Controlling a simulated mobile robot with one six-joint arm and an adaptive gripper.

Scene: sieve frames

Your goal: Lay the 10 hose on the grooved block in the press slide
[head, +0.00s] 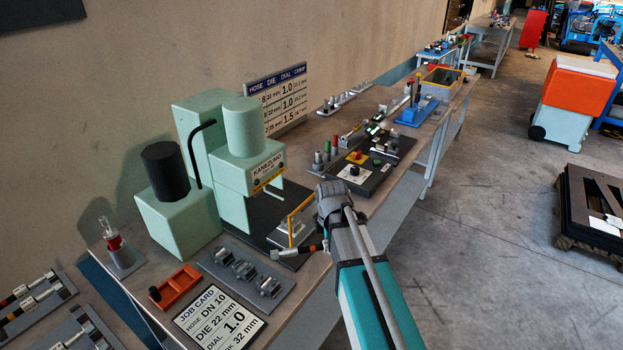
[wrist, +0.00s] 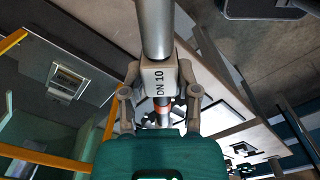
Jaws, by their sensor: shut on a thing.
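The DN 10 hose (head: 307,249) is dark with a silver end and an orange band, held roughly level beside the press's front right edge. My gripper (wrist: 160,97) is shut on it at the white "DN 10" sleeve (wrist: 159,78); in the head view my arm largely hides the fingers. The green press (head: 246,178) has a dark base (head: 262,216) and a yellow frame (head: 299,217) at its front. A grey block (head: 290,236) sits by this frame, left of my wrist; its groove cannot be made out. The hose appears apart from that block.
A grey rack with metal pieces (head: 245,277), an orange tray (head: 177,286) and a job card (head: 220,317) lie in front of the press. A dark control panel (head: 371,163) stands beyond it. Free floor lies right of the bench.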

